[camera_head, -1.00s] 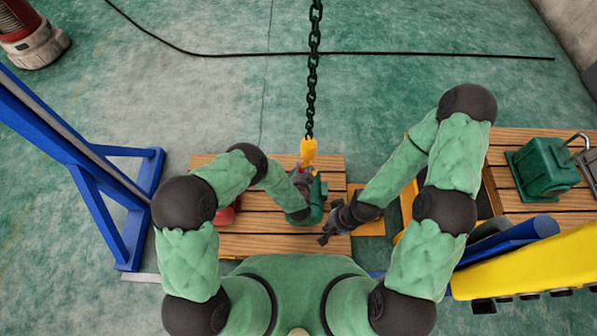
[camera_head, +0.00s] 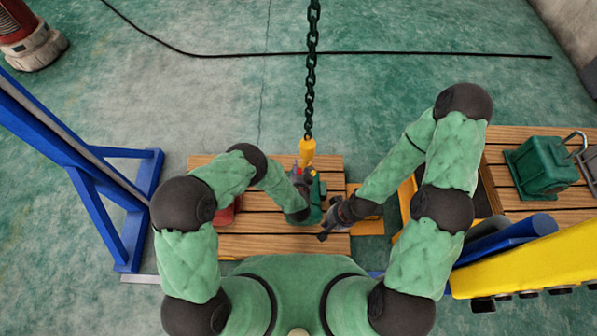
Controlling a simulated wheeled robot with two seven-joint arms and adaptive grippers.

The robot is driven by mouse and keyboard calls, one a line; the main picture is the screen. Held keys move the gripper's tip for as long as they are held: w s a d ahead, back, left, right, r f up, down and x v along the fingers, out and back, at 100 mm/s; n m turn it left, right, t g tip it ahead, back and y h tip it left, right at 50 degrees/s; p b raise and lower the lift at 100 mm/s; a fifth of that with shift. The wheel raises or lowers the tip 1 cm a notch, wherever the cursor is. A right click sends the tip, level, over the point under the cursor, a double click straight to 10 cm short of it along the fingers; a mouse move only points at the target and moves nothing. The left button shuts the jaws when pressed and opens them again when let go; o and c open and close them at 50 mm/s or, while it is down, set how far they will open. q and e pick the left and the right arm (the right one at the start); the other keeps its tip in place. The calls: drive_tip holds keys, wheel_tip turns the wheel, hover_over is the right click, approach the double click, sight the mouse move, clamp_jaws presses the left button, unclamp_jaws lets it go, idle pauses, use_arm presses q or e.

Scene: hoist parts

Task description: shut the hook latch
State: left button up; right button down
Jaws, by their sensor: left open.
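The hook's yellow block (camera_head: 307,148) hangs on a dark chain (camera_head: 311,75) above the wooden pallet. The hook's lower part and its latch are hidden behind my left gripper, so I cannot tell how the latch stands. My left gripper (camera_head: 303,174) is open, right at the hook below the yellow block. I cannot tell whether it touches the hook. A green part (camera_head: 317,195) shows just right of and below my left gripper. My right gripper (camera_head: 325,232) is lower and to the right, over the pallet's right edge, apart from the hook. Its fingers are too small to judge.
The wooden pallet (camera_head: 258,243) lies under the hook, with a red thing (camera_head: 226,215) at its left. A blue frame (camera_head: 84,212) stands left. A second wooden platform (camera_head: 505,193) with a green box (camera_head: 542,167) is right, and a yellow beam (camera_head: 530,264) lies lower right.

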use_arm(q)
drive_tip(key=v, duration=1.2)
drive_tip(key=shift+w, duration=0.1)
drive_tip(key=s+a+n+g+h, duration=0.4)
drive_tip(key=s+a+n+g, duration=0.6)
drive_tip(key=n, duration=0.7)
drive_tip(key=s+g, duration=0.1)
drive_tip(key=s, duration=0.1)
drive_tip(key=shift+s+g, duration=0.4)
